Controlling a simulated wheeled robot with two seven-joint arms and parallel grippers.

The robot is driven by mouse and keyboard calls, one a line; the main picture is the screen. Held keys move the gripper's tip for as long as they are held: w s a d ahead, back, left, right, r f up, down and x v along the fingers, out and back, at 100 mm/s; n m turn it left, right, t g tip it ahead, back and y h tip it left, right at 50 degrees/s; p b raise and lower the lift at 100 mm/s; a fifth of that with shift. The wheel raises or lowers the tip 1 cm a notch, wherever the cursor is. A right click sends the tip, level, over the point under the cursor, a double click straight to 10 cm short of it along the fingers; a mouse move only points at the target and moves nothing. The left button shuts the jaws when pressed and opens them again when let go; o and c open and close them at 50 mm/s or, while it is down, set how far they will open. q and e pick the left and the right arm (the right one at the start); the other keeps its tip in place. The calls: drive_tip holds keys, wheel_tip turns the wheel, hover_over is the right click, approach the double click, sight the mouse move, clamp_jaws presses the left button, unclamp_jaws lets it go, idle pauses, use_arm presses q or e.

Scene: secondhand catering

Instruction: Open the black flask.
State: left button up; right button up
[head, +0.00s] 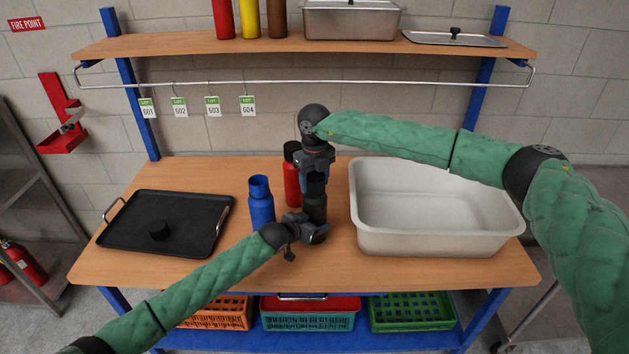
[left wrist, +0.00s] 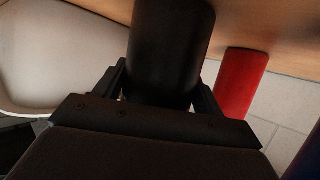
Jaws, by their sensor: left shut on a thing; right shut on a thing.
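The black flask (head: 315,208) stands upright on the wooden table, between the blue flask and the pale basin. My left gripper (head: 312,231) is shut on its lower body from the left. The left wrist view shows the dark flask body (left wrist: 170,50) between the two fingers. My right gripper (head: 317,170) points down from above and is shut on the flask's top end. That gripper covers the top, so I cannot tell whether the lid is still seated.
A blue flask (head: 261,202) without a black cap and a black-capped red flask (head: 292,182) stand close to the left. A black tray (head: 190,208) holds a small black cap (head: 158,230). The pale basin (head: 435,241) fills the right. A shelf (head: 260,46) hangs above.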

sight(315, 176)
drive_tip(key=n, duration=0.7)
drive_tip(key=shift+r, duration=0.3)
idle(0.4)
drive_tip(key=shift+r, duration=0.75)
drive_tip(key=shift+r, duration=0.1)
drive_tip(key=shift+r, duration=1.95)
use_arm(q)
drive_tip(key=o, duration=1.9)
drive_tip(key=shift+o, duration=0.2)
